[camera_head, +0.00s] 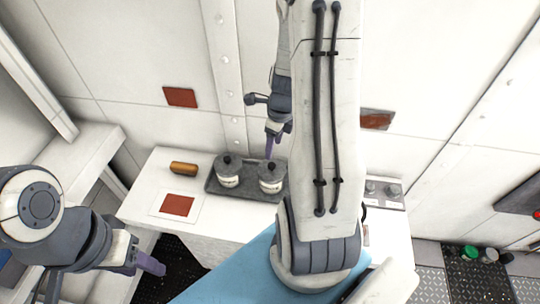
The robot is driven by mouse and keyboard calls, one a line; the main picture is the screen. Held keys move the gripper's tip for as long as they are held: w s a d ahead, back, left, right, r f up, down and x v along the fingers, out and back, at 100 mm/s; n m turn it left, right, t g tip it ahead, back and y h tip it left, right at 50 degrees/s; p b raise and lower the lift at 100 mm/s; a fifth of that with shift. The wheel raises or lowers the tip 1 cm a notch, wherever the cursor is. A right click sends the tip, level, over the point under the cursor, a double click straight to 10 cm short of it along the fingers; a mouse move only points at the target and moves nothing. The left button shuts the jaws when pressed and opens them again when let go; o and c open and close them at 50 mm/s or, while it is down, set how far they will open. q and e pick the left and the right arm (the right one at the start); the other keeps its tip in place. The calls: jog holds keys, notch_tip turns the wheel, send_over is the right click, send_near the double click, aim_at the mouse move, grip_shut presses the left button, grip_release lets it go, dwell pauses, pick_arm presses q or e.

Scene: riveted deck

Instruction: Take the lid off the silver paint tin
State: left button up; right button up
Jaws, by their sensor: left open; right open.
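Two similar grey-silver tins stand upright on a dark tray (246,193) on the white table. The left tin (228,180) and the right tin (271,185) each have a lid on top with a dark knob. Their pale labels are too small to read, so I cannot tell which one is the silver paint tin. My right gripper (270,147) is open and points down just above the right tin's lid knob, apparently empty. My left gripper (148,264) is open and empty at the lower left, away from the tins and in front of the table.
An orange-brown cylinder (183,169) and a white sheet with a red square (177,205) lie left of the tray. A grey box with knobs (384,191) is at the table's right. My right arm hides the table's middle right. Several small containers (470,252) stand on the floor at right.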

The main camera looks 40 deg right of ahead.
jog(key=m, duration=0.1)
send_over(272, 164)
jog(key=s, duration=0.2)
jog(key=f, duration=0.4)
jog(key=shift+w+d+f+b, duration=0.2)
jog(key=shift+b, duration=0.2)
jog(key=shift+w+a+f, duration=0.1)
jog(key=shift+w+f, duration=0.1)
jog(key=shift+f, duration=0.7)
jog(key=f+b, duration=0.1)
jog(key=f, duration=0.1)
jog(key=w+f+b, duration=0.1)
jog(key=f, duration=0.1)
jog(key=shift+a+f, duration=0.1)
jog(key=shift+a, duration=0.05)
grip_shut()
